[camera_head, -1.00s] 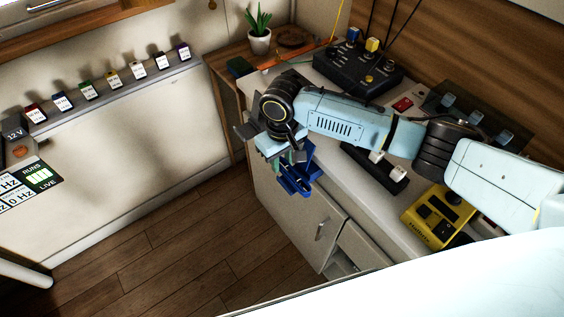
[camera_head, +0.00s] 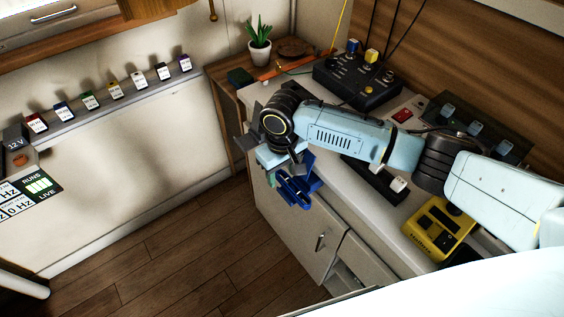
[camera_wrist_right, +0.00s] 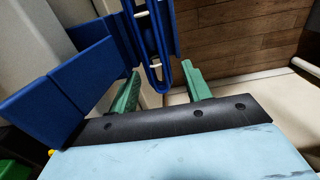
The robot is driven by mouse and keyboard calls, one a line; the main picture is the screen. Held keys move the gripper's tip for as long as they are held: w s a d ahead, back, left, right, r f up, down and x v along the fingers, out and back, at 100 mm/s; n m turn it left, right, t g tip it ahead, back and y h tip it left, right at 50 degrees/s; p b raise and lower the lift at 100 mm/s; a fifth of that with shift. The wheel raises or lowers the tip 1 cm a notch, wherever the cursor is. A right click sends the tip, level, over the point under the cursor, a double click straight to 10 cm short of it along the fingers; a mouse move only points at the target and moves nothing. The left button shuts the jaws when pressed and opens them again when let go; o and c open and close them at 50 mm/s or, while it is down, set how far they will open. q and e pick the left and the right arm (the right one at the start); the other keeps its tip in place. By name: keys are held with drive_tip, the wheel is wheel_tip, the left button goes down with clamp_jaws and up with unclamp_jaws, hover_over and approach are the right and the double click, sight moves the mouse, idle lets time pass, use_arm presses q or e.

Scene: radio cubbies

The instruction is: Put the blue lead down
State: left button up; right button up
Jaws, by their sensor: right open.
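My right gripper (camera_head: 285,170) is at the front edge of the counter, over the floor side. In the right wrist view its two green fingers (camera_wrist_right: 161,82) stand apart, so it is open. A blue looped piece (camera_wrist_right: 163,75) with a narrow slot lies between the fingers; I cannot tell whether it touches them. Wider blue panels (camera_wrist_right: 62,85) sit left of it. The head view shows these blue parts (camera_head: 297,189) just below the gripper, partly hidden by it. I cannot tell which blue part is the lead. My left gripper is out of view.
Several coloured tagged items line the left ledge (camera_head: 110,100). The wooden floor (camera_head: 190,240) is clear.

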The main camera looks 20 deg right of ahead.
drive_tip(key=shift+r, duration=0.4)
wheel_tip(320, 180, up, 8)
drive_tip(key=p, duration=0.3)
drive_tip(key=shift+r, duration=0.25)
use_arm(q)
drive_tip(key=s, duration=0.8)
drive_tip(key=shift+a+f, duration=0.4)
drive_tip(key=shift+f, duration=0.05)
use_arm(e)
drive_tip(key=shift+r, duration=1.4)
